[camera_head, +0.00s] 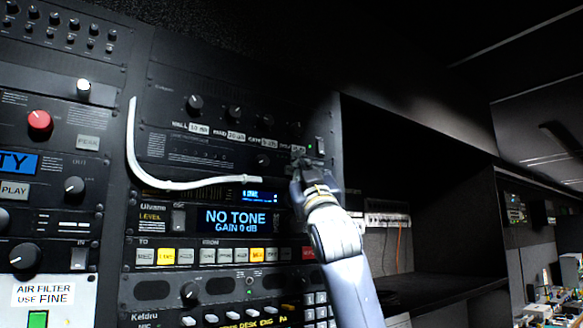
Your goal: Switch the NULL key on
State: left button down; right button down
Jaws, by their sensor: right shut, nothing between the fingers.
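My right gripper (305,167) reaches up from the lower right to the right end of a dark rack unit (215,120). Its fingers are shut with nothing between them. Its tips are close to a small light-coloured key or label (298,151) at the unit's lower right; I cannot tell whether they touch it. I cannot read the word NULL on any key, and the gripper hides part of the panel. My left gripper is out of view.
A white cable (150,178) curves across the rack, ending near the gripper. Below is a display (234,220) reading "NO TONE GAIN 0 dB", above a row of buttons (210,256). A red knob (39,121) is at left. An open dark bay (420,180) lies right.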

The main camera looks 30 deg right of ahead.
dwell(1.2)
jog(key=shift+r, duration=0.1)
jog(key=shift+w+p, duration=0.3)
jog(key=shift+w, duration=0.1)
jog(key=shift+w+a+p, duration=0.1)
jog(key=shift+w+p, duration=0.2)
dwell(0.7)
jog(key=shift+s, duration=0.1)
jog(key=shift+s+b, duration=0.45)
jog(key=shift+s, duration=0.1)
